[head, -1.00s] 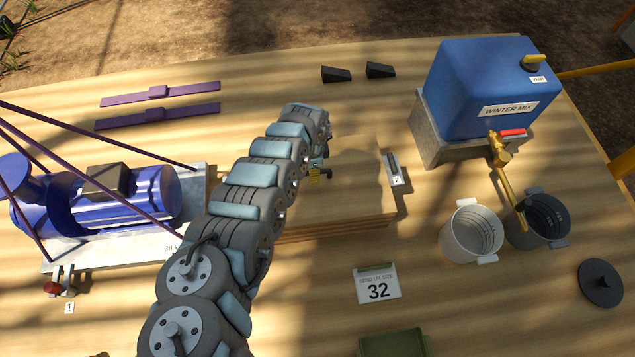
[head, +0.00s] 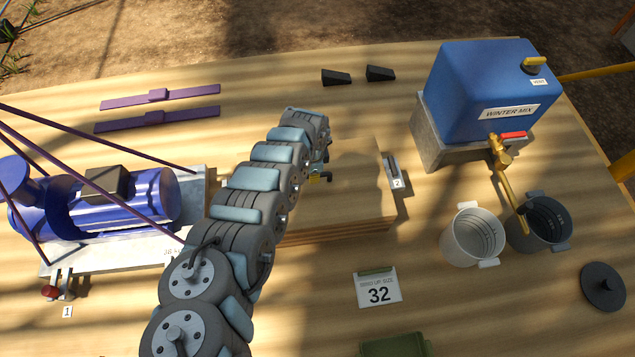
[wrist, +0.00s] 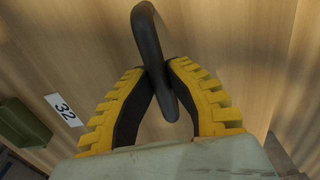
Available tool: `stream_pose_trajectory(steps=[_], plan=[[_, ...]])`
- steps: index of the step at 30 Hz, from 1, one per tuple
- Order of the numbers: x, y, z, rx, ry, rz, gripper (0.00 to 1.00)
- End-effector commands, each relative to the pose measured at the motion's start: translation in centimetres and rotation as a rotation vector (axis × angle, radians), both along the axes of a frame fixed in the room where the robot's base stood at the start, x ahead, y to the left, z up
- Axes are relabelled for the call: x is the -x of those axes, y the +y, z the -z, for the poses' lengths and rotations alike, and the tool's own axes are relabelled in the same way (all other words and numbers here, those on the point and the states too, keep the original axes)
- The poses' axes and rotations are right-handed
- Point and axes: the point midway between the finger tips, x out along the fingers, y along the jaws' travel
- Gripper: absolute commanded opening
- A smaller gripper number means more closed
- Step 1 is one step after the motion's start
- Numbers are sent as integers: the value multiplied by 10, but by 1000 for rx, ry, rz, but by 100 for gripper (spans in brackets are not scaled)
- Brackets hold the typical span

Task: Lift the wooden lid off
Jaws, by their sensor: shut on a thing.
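The wooden lid (head: 362,200) is a flat pale panel in the middle of the table in the head view, in line with the top of a low wooden block or box. My arm covers its left part. My gripper (wrist: 156,78) has yellow ridged fingers with dark pads, closed on a black looped handle (wrist: 147,28) in the wrist view. The handle stands up from a wooden surface. In the head view my gripper (head: 318,178) is mostly hidden by my arm, over the lid. I cannot tell whether the lid has a gap under it.
A blue motor unit (head: 120,205) stands at left. A blue tank (head: 480,90) with a brass tap and two pots (head: 473,235) stand at right. A card marked 32 (head: 378,288) lies in front of the lid. A small clamp-like part (head: 392,168) is at its right edge.

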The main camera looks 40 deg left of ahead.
Motion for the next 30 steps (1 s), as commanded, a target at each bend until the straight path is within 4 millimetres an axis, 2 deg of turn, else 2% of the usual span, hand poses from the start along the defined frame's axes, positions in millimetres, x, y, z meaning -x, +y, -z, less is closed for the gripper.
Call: stream_pose_trajectory(steps=[30], plan=[[0, 0, -12, -1, -1, 1, 0]])
